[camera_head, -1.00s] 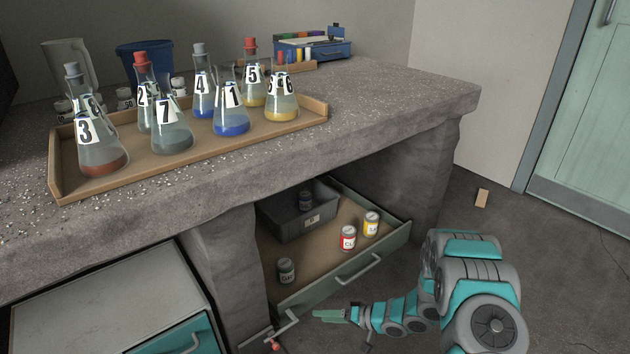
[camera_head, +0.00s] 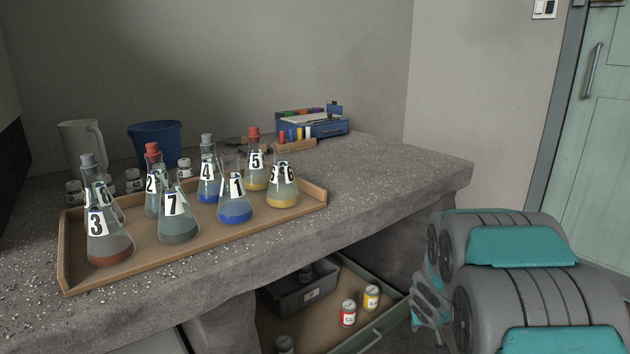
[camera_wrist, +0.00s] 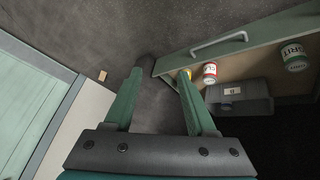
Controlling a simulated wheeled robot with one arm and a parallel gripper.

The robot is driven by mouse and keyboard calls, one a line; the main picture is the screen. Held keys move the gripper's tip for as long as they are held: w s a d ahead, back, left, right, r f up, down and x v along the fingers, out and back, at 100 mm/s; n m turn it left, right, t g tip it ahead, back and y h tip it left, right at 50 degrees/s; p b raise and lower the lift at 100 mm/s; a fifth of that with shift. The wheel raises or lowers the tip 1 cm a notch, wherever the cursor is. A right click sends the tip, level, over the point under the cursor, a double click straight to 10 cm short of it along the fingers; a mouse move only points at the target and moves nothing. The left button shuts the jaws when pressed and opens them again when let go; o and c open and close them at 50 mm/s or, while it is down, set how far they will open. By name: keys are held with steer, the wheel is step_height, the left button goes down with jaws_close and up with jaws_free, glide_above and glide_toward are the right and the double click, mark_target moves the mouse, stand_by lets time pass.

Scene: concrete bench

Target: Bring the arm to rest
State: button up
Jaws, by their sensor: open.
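My gripper (camera_wrist: 161,76) shows in the wrist view with its two green fingers apart and nothing between them. It points past the open drawer (camera_wrist: 255,40), whose front and handle are at the upper right of that view. In the head view my arm is folded at the lower right, beside the drawer (camera_head: 372,335), and my fingers cannot be made out there. A red-labelled jar (camera_head: 348,313) and a yellow-labelled jar (camera_head: 371,298) stand in the drawer, next to a dark grey bin (camera_head: 300,292).
A wooden tray (camera_head: 66,250) with several numbered flasks stands on the concrete bench (camera_head: 400,185). A blue bucket (camera_head: 155,140), a jug (camera_head: 80,145) and a blue organizer box (camera_head: 330,128) stand behind it. A green door (camera_head: 595,130) is at the right. The bench's right end is clear.

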steer(key=s+a+r+m+g+p, duration=0.1)
steer(key=s+r+g, duration=0.1)
steer(key=s+r, duration=0.45)
steer(key=s+r+g+p, duration=0.1)
steer(key=s+r, duration=0.3)
steer(key=s, duration=0.6)
steer(key=s+a+r+g+y, duration=0.1)
steer(key=s+a, duration=0.3)
steer(key=s, duration=0.4)
steer(key=s+a+r+n+g+p, duration=0.1)
steer(key=s+a+r+g, duration=0.1)
steer(key=s, duration=0.6)
steer(key=s+a+r+g+y+p, duration=0.1)
steer(key=s+a+r, duration=0.1)
steer(key=s+a, duration=0.3)
steer(key=s, duration=0.2)
steer(key=shift+s+a+r+n+g+y, duration=0.3)
steer(key=shift+s+a+r, duration=0.05)
steer(key=shift+s+r, duration=0.05)
